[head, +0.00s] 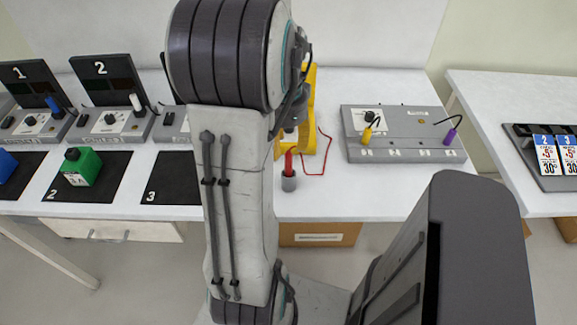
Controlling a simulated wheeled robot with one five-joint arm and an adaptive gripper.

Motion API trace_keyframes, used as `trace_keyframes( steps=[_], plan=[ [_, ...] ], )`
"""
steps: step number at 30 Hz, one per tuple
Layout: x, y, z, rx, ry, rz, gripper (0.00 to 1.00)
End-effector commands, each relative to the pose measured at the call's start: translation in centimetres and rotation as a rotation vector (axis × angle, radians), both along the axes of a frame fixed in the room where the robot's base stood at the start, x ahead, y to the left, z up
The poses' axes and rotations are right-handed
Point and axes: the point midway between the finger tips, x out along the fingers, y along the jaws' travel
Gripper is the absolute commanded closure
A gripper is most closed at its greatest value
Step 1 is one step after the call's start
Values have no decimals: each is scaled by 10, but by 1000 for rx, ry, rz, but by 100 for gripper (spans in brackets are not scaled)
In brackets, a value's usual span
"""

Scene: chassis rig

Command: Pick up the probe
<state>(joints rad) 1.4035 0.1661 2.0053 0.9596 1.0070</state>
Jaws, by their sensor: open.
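The red probe (288,161) stands upright in a small grey cylindrical holder (289,183) near the front edge of the white table. A thin red lead (321,160) lies on the table to its right. A yellow-framed device (309,105) stands behind the probe, partly hidden by my arm. My gripper (291,122) is mostly hidden behind my own arm; the part that shows is dark grey and appears above and behind the probe in the picture. It is open and apart from the probe. Its fingertips are hard to make out.
A grey panel (405,148) with yellow and purple plugs stands right of the probe. Numbered stations with black mats (107,185) and a green block (82,168) are on the left. A side table (500,115) holds a tray of cards.

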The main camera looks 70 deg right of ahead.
Motion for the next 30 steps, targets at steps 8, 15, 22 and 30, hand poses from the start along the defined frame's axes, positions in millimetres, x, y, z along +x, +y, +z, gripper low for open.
trace_keyframes(
  steps=[8, 15, 22, 30],
  plan=[
    [0, 1, 2, 9, -2, -470, 54],
    [0, 2, 1, 11, -2, -667, 54],
    [-1, 2, -13, 13, -1, -674, 54],
    [-4, 1, -35, 16, 1, -675, 54]
  ],
)
